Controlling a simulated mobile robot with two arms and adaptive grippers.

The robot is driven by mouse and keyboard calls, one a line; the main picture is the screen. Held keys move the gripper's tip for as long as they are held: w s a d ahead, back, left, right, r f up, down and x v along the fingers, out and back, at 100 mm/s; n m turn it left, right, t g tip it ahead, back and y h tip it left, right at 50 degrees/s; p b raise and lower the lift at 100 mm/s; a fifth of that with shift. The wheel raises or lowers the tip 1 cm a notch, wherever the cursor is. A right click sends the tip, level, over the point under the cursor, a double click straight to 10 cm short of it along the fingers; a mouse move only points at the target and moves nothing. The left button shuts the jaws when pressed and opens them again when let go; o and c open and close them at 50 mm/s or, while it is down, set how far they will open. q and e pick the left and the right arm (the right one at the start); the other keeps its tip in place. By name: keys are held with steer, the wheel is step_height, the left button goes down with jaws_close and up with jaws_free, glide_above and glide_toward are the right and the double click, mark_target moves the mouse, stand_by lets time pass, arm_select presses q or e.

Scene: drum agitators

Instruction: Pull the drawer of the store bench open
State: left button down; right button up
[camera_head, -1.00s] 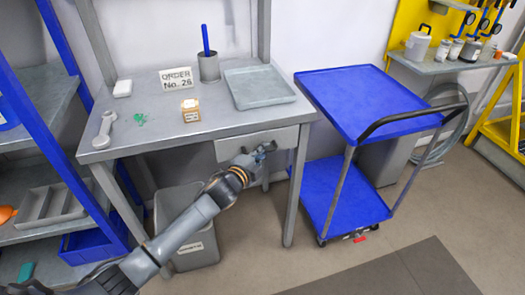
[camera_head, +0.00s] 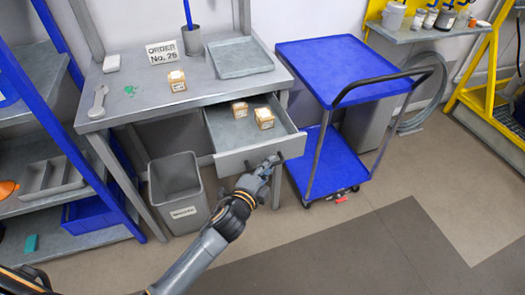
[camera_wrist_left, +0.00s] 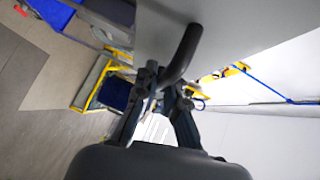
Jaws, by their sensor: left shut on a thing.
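The drawer (camera_head: 225,136) of the grey store bench (camera_head: 140,99) stands pulled out well beyond the bench edge, with two small labelled boxes (camera_head: 239,109) (camera_head: 264,118) inside. My left gripper (camera_head: 270,163) is at the right part of the drawer front. In the left wrist view, its fingers (camera_wrist_left: 164,88) are shut on the dark bar handle (camera_wrist_left: 182,54), which stands out from the grey drawer front (camera_wrist_left: 225,25). The gripper hides part of the handle in the head view. My right gripper is in neither current view.
A grey waste bin (camera_head: 181,190) stands left of the drawer, below the bench. A blue trolley (camera_head: 340,70) stands close on the right. A blue-framed shelf (camera_head: 70,120) is at left. The floor in front is clear.

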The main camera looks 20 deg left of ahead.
arm_select(q)
steer(key=shift+s+d, duration=0.4)
steer(key=shift+s, duration=0.2)
steer(key=shift+s+d, duration=0.35)
steer(key=shift+s, duration=0.25)
steer(key=c, duration=1.7)
jaws_free()
steer(key=v, duration=1.2)
